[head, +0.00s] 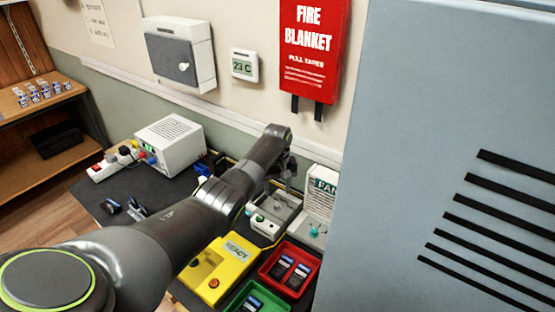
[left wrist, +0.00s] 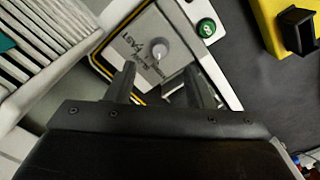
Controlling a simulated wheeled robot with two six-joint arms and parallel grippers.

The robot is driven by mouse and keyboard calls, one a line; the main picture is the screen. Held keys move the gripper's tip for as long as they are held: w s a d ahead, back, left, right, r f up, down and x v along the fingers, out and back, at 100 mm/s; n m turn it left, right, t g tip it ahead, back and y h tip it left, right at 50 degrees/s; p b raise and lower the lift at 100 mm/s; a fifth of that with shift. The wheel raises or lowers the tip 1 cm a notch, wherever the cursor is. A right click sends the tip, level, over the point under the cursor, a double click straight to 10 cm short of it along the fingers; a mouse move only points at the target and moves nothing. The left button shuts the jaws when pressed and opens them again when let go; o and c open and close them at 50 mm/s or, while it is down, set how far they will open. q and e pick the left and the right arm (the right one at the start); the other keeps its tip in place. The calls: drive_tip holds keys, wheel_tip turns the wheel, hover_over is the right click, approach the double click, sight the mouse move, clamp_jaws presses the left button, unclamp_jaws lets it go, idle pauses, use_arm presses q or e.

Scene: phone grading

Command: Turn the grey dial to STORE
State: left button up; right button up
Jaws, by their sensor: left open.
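The grey dial (left wrist: 159,51) is a small round knob on a grey plate in the left wrist view. The plate (left wrist: 140,30) carries dark lettering; one word looks like FAST, the rest is too small to read. A green button (left wrist: 207,28) sits on the same white-edged device. In the head view the device (head: 270,218) is partly behind my left arm. My left gripper (left wrist: 165,82) is open and empty, its fingers apart and pointing toward the dial. It also shows in the head view (head: 285,180), above the device. My right gripper is not in view.
A yellow box (head: 220,268) with a red button stands in front of the device. A red tray (head: 277,283) and a green tray (head: 240,303) hold dark phones. A white ribbed thing (left wrist: 45,45) lies beside the device. A large grey cabinet (head: 440,150) blocks the right.

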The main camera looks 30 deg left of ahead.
use_arm(q)
wheel_tip(320, 180, up, 11)
drive_tip(key=b, duration=0.1)
drive_tip(key=shift+f, duration=0.15)
idle(0.5)
